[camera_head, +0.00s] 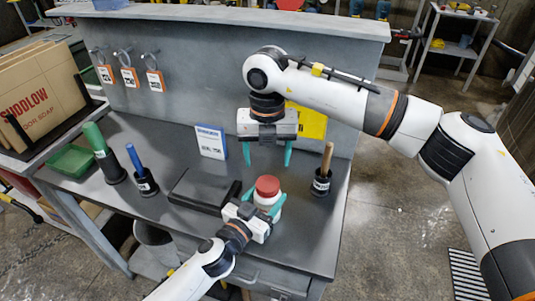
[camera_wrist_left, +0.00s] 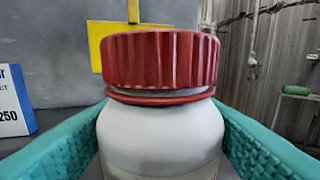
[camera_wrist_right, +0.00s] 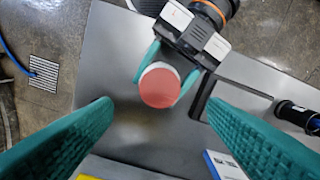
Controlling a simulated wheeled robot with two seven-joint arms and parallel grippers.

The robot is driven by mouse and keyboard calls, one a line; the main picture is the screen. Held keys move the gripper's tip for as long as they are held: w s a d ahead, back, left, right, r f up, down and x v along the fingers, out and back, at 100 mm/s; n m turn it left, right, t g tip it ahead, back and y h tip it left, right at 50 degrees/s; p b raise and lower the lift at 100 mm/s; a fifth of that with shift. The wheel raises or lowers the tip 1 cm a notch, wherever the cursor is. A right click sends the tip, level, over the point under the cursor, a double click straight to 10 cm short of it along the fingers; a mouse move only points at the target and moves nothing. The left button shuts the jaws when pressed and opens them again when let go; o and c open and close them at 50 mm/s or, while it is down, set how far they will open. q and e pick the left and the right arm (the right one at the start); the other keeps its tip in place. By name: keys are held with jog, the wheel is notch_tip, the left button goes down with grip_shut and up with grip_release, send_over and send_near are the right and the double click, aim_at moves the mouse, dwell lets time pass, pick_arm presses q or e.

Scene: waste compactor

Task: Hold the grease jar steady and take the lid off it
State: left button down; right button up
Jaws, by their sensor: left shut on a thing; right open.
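The grease jar (camera_wrist_left: 160,135) is white with a ribbed red lid (camera_head: 267,185). It stands upright on the grey bench, and the lid sits on its neck in the left wrist view (camera_wrist_left: 160,65). My left gripper (camera_head: 265,205) is shut on the jar's body, with a teal finger on each side below the lid. My right gripper (camera_head: 268,160) points down, open and empty, above and behind the jar. In the right wrist view the red lid (camera_wrist_right: 159,88) shows beyond and between the spread teal fingers, apart from them.
A dark flat case (camera_head: 203,188) lies left of the jar. A black holder with a wooden handle (camera_head: 321,182) stands to the right. A white and blue card (camera_head: 211,142) stands behind. A green cylinder (camera_head: 95,140) and blue-handled tool (camera_head: 135,160) stand further left.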

aim_at(267, 183)
jog(key=m, duration=0.7)
jog(key=shift+m, duration=0.4)
jog(key=shift+f, duration=0.15)
jog(key=shift+m, duration=0.3)
jog(key=shift+f, duration=3.85)
